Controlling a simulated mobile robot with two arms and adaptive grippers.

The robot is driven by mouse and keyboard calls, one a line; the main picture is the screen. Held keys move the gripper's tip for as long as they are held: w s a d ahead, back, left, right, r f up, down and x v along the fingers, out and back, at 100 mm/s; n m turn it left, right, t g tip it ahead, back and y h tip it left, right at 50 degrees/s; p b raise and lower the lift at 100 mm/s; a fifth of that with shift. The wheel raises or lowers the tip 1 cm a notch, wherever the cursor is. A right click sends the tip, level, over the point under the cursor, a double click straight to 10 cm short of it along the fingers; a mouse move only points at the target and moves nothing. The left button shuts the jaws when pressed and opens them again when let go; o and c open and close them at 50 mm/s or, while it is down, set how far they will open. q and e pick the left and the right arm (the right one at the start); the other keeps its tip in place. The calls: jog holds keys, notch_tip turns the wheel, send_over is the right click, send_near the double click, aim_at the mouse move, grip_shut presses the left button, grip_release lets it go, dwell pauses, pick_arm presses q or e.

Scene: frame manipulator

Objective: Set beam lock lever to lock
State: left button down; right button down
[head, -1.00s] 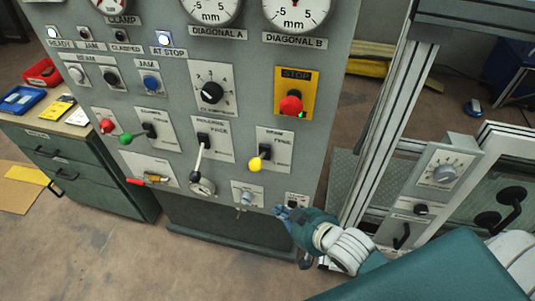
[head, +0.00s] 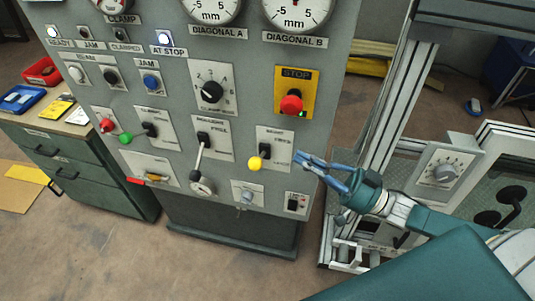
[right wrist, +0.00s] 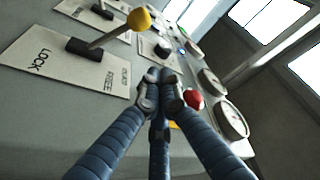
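The beam lock lever (head: 264,151) is on a pale plate on the grey panel, right of the middle lever. Its yellow ball knob (head: 255,164) points down and left in the head view. In the right wrist view the yellow knob (right wrist: 138,18) stands out from a plate marked LOCK (right wrist: 40,60) at one end and what looks like FREE at the other. My right gripper (head: 300,160) is just right of this plate, apart from the knob. Its fingertips (right wrist: 160,80) come together with nothing between them. My left gripper is not in view.
A red stop button (head: 291,103) on a yellow plate sits above my right gripper. The middle lever (head: 200,150) is to the left. A metal frame post (head: 385,115) and a dial box (head: 443,172) stand to the right.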

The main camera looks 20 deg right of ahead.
jog(key=shift+s+d+r, duration=0.15)
jog(key=shift+s+r, duration=0.05)
jog(key=shift+r, duration=0.1)
notch_tip(320, 180, up, 3)
jog(key=p, duration=0.4)
send_over(259, 159)
jog(key=d, duration=0.3)
jog(key=f, duration=0.2)
jog(key=s+a+f+p, duration=0.1)
jog(key=shift+a+f, duration=0.1)
jog(key=shift+f, duration=0.25)
